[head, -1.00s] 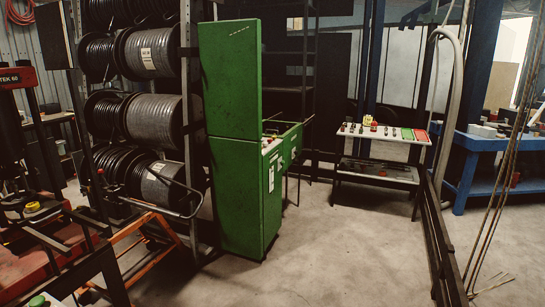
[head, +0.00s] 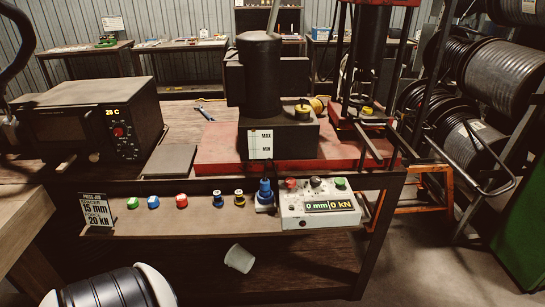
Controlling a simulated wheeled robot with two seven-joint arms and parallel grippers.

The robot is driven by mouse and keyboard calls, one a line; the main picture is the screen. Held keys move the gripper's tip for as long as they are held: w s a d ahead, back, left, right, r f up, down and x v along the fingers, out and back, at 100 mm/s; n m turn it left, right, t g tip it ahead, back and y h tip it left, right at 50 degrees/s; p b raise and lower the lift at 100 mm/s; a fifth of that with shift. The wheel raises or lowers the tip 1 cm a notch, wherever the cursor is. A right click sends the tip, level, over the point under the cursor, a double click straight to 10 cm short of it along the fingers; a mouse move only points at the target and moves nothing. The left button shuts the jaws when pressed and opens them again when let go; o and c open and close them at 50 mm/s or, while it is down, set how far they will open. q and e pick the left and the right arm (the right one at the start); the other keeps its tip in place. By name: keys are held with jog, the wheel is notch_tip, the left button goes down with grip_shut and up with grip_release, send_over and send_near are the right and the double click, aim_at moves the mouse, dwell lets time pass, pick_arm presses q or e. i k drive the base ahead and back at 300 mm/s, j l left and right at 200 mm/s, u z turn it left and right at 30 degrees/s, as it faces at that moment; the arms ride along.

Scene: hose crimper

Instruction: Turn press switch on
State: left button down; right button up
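A pale grey press control box (head: 292,213) sits at the right end of the bench's front shelf. Its display (head: 330,206) reads 0 mm and 0 kN. Along its top are a red button (head: 291,183), a small dark knob or switch (head: 315,181) and a green button (head: 340,183). I cannot tell the dark knob's setting. Behind it stands the press, with a dark cylinder unit (head: 260,75) and a red base (head: 220,150).
Left of the box are a blue-topped fitting (head: 265,192), several coloured caps and a "PRESS JOB" sign (head: 97,210). A black oven-like unit (head: 90,120) reads 28 C. Hose reels (head: 505,95) and a green cabinet (head: 525,230) stand right.

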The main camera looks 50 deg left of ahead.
aim_at(290, 182)
jog(key=u, duration=1.15)
jog(key=i+l, duration=0.2)
jog(key=i, duration=0.2)
jog(key=i+l, duration=0.2)
jog(key=i, duration=0.15)
